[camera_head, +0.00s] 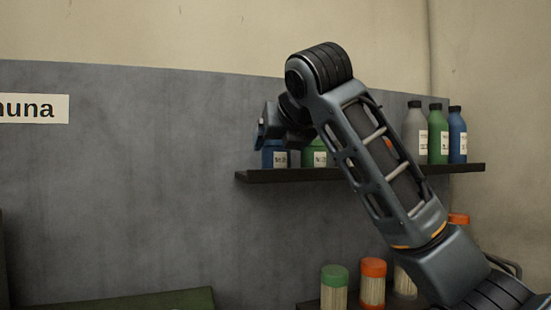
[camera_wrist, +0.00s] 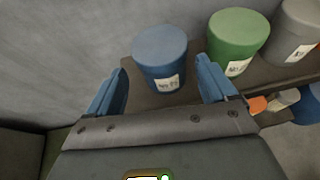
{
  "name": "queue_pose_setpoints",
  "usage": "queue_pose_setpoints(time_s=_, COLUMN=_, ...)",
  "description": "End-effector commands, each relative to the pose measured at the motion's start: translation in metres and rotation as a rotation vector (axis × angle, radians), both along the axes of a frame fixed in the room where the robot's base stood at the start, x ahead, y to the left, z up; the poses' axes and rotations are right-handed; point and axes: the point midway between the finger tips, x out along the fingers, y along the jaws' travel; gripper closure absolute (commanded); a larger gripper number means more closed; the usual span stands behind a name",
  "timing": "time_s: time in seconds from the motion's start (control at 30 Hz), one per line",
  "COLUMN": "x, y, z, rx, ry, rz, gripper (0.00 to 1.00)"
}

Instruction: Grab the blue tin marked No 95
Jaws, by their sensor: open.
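A blue tin (camera_wrist: 162,55) with a white label stands upright on the dark shelf at its left end. The label's number is too small to read surely. The tin also shows in the head view (camera_head: 270,155), partly behind my arm. My gripper (camera_wrist: 165,85) is open, with its two blue fingers apart. In the wrist view the tin stands ahead of the fingers and between their lines, and nothing is held. In the head view my gripper (camera_head: 262,130) is at the shelf's left end, close to the tin.
A green tin (camera_wrist: 238,42) stands right of the blue tin, near my right finger, with a grey tin (camera_wrist: 300,30) beyond. The shelf (camera_head: 262,176) also bears several bottles (camera_head: 437,135) at its right. Jars (camera_head: 334,285) stand on a lower shelf.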

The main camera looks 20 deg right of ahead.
Motion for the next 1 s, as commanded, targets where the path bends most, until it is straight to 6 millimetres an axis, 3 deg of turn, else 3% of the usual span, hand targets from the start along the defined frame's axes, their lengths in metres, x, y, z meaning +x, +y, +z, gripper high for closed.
queue_pose_setpoints(time_s=0.33, x=0.043, y=-0.006, z=-0.009, rx=0.001, ry=0.002, rz=0.001, gripper=0.15)
queue_pose_setpoints(time_s=0.67, x=0.051, y=-0.007, z=-0.012, rx=0.0, ry=-0.001, rz=0.001, gripper=0.15)
queue_pose_setpoints(time_s=1.0, x=0.05, y=-0.007, z=-0.012, rx=0.0, ry=-0.001, rz=0.001, gripper=0.46)
